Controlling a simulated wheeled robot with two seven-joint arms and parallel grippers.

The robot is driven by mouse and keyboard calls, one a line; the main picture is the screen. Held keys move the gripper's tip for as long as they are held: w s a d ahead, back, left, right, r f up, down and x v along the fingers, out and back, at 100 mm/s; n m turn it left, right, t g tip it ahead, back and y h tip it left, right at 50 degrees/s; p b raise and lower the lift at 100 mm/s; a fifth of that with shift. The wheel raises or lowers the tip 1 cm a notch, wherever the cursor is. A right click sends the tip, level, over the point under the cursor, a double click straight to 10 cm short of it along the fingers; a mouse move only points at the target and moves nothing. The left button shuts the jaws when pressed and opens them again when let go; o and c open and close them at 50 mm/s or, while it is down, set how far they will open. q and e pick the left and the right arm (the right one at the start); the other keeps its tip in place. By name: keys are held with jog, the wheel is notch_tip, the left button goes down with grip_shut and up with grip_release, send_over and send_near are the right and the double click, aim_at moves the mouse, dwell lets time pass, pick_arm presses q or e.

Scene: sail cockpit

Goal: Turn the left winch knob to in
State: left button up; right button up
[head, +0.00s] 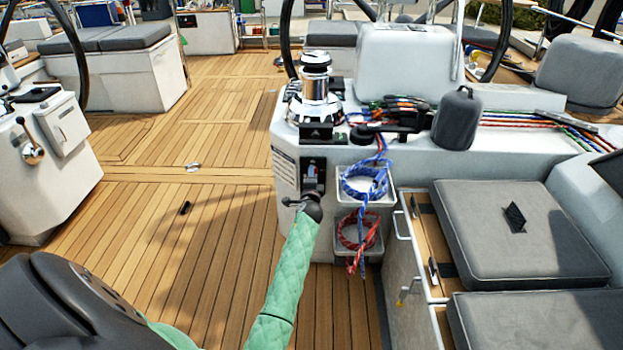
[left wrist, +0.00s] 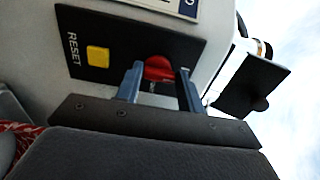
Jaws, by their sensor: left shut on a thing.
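The winch knob is a red knob (left wrist: 158,67) on a black panel (left wrist: 95,28) beside a yellow button (left wrist: 97,56) and the word RESET. In the left wrist view my left gripper (left wrist: 160,83) has one finger on each side of the knob and is shut on it. I cannot tell which setting the knob points at. In the head view the left gripper (head: 304,203) is at the front of the white console (head: 283,133), just below its dark panel (head: 313,173). My arm and gripper hide the knob there. My right gripper is not in view.
A silver winch (head: 315,88) stands on the console. Blue rope (head: 364,182) and red rope (head: 356,232) hang in white holders close to the right of my left gripper. Grey cushions (head: 515,228) lie at the right. The wooden deck (head: 215,130) is open to the left.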

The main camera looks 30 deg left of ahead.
pick_arm(q)
jog(key=shift+f, duration=0.1)
jog(key=o, duration=1)
jog(key=v, duration=0.7)
jog(key=shift+s+d, duration=0.2)
jog(key=shift+s, duration=0.15)
